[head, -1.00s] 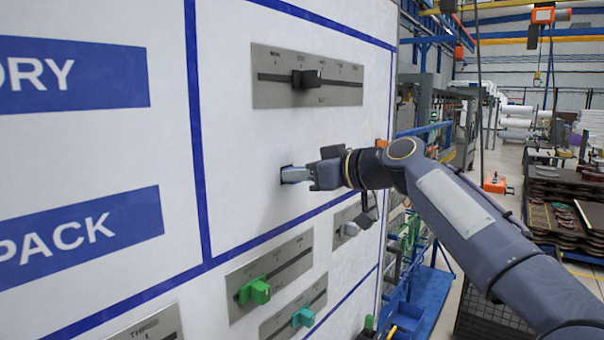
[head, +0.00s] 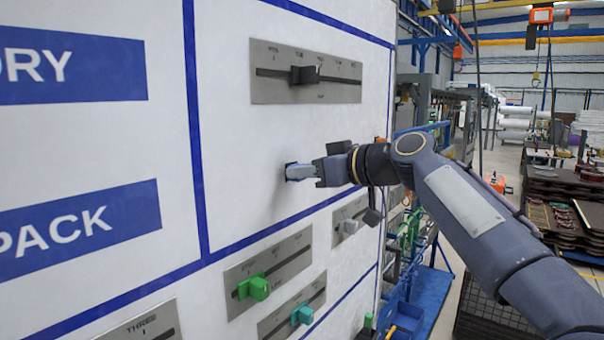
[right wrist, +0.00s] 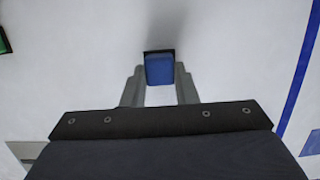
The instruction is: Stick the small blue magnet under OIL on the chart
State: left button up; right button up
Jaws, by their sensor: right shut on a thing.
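My right gripper (head: 290,173) is at the white chart board (head: 235,180), in the blank area below the upper slider plate. In the right wrist view the small blue magnet (right wrist: 159,69) sits between the fingertips, and the gripper (right wrist: 159,80) is shut on it. A dark edge shows behind the magnet. The magnet is at or very close to the board; I cannot tell whether it touches. In the head view the fingers mostly hide it. The word OIL is not in view; a PACK label (head: 75,232) and a partly cut label ending in RY (head: 70,66) show. My left gripper is not in view.
A slider plate with a black knob (head: 305,75) is above the gripper. Blue lines divide the board.

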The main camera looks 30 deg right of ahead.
jog(key=shift+f+b+v, duration=0.2)
jog(key=shift+b+v, duration=0.35)
jog(key=shift+v, duration=0.35)
jog(key=shift+f+b+v, duration=0.15)
jog(key=shift+b+v, duration=0.4)
jog(key=shift+v, duration=0.4)
jog(key=shift+f+b+v, duration=0.2)
jog(key=shift+b+v, duration=0.35)
jog(key=shift+v, duration=0.35)
jog(key=shift+s, duration=0.1)
